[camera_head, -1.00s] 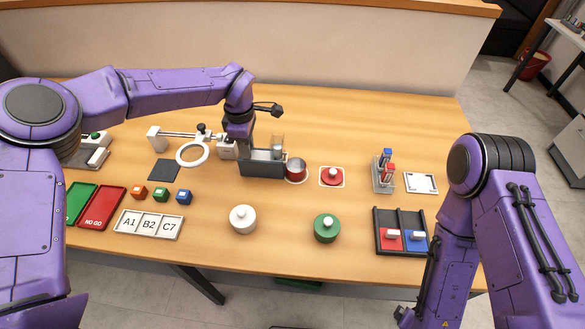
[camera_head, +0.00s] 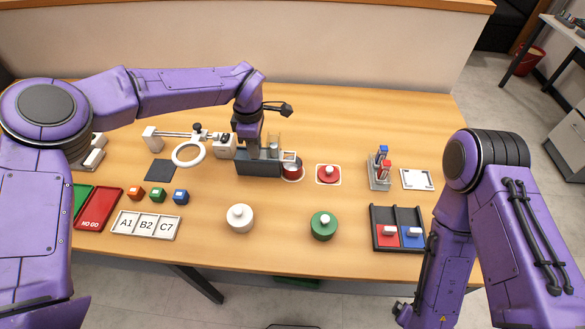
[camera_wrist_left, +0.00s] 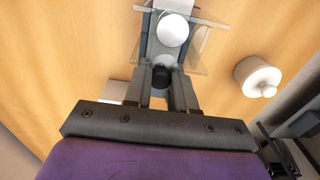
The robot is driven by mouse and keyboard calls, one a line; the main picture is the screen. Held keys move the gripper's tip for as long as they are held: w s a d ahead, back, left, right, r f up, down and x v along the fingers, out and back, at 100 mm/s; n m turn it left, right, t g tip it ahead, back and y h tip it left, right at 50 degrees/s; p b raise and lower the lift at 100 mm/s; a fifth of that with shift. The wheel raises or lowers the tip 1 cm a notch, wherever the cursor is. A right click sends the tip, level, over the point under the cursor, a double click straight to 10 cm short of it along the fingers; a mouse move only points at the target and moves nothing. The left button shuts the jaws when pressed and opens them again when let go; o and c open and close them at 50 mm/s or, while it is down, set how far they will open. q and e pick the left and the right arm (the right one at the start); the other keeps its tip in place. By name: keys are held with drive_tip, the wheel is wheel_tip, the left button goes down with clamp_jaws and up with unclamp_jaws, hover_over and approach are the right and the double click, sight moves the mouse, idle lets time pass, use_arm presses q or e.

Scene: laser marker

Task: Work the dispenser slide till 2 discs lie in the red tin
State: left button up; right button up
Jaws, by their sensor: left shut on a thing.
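The dispenser (camera_head: 258,168) is a dark grey box with a clear upright tube (camera_head: 274,142), in the middle of the table. My left gripper (camera_head: 254,152) is down at the dispenser, left of the tube. In the left wrist view its fingers (camera_wrist_left: 163,92) are shut on a black knob (camera_wrist_left: 161,76) of the slide. A round white disc (camera_wrist_left: 173,30) shows beyond the knob, by clear panels. The red tin (camera_head: 292,174) stands against the dispenser's right end, and a pale slide end (camera_head: 289,157) reaches over it. The tin's inside is mostly hidden. My right gripper is out of view.
A red knobbed lid (camera_head: 328,175) lies right of the tin. A white knobbed pot (camera_head: 239,218) and a green one (camera_head: 323,226) stand in front. A magnifier (camera_head: 188,154) is at left, a rack (camera_head: 379,172) at right.

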sight(241, 155)
use_arm(q)
drive_tip(key=shift+s+f, duration=0.1)
drive_tip(key=shift+a+p, duration=0.35)
drive_tip(key=shift+a, duration=0.35)
drive_tip(key=shift+a+p, duration=0.5)
drive_tip(key=shift+a, duration=1)
idle(0.5)
drive_tip(key=shift+d, duration=2.2)
